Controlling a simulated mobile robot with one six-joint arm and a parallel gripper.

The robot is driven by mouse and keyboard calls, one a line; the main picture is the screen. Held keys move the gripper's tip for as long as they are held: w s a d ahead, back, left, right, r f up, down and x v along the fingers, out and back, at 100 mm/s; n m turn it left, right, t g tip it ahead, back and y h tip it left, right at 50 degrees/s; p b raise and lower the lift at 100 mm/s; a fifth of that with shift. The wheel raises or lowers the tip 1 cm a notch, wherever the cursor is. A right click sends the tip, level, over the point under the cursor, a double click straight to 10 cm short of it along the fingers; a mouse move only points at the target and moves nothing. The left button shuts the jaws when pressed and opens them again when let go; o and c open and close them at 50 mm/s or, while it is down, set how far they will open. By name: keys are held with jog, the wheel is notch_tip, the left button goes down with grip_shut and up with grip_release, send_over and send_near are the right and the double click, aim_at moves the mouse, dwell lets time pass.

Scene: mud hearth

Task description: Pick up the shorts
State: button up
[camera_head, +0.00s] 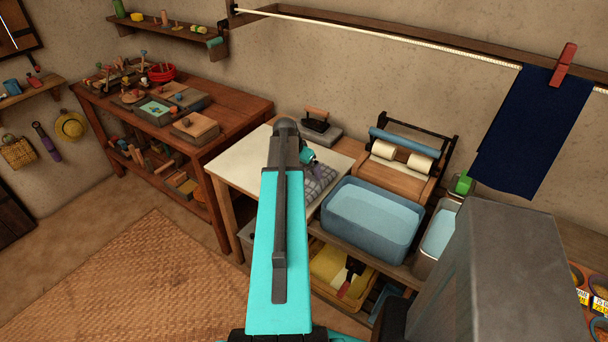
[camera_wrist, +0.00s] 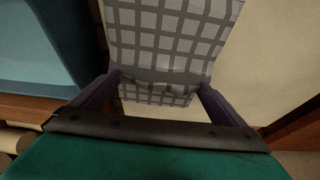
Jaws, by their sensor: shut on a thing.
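The grey checked cloth, which I take to be the shorts (camera_head: 321,184), is on the pale table top (camera_head: 245,160), partly hidden behind my arm in the head view. In the wrist view the shorts (camera_wrist: 172,35) fill the upper middle, with a fold running between the fingertips. My gripper (camera_wrist: 160,84) is shut on this fold, one dark finger at each side. In the head view my gripper (camera_head: 311,166) is over the table beside the blue basin, its fingertips hard to make out. I cannot tell whether the shorts are clear of the table.
A blue water basin (camera_head: 372,220) stands to the right, below a roller wringer (camera_head: 405,160). A flat iron (camera_head: 318,125) is at the table's back. A navy cloth (camera_head: 530,130) hangs from a line by a red peg. A wooden bench (camera_head: 190,155) with toys is left.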

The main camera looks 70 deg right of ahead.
jog(key=shift+r+b, duration=0.85)
jog(key=shift+r, duration=3.15)
jog(key=w+a+r+n+t, duration=0.1)
jog(key=w+a+r+n, duration=0.15)
jog(key=w+a, duration=0.75)
jog(key=w+a+r+n+t, duration=0.15)
jog(key=w+a+n, duration=0.25)
jog(key=w+a, duration=0.65)
jog(key=w+a+r+n+t, duration=0.1)
jog(key=w+a+r+n, duration=0.45)
jog(key=w, duration=0.85)
jog(key=w+a+r+n+y, duration=0.1)
jog(key=w+a+n, duration=0.2)
jog(key=a, duration=1.1)
jog(key=w+a+r+n+t+y, duration=0.1)
jog(key=w+a+n, duration=0.2)
jog(key=a, duration=1.2)
jog(key=w+a+r+n+t+y, duration=0.1)
jog(key=w+a+r+n+y, duration=0.1)
jog(key=a, duration=1.2)
jog(key=shift+w+a+n, duration=0.2)
jog(key=shift+w+n, duration=0.5)
jog(key=shift+w, duration=0.25)
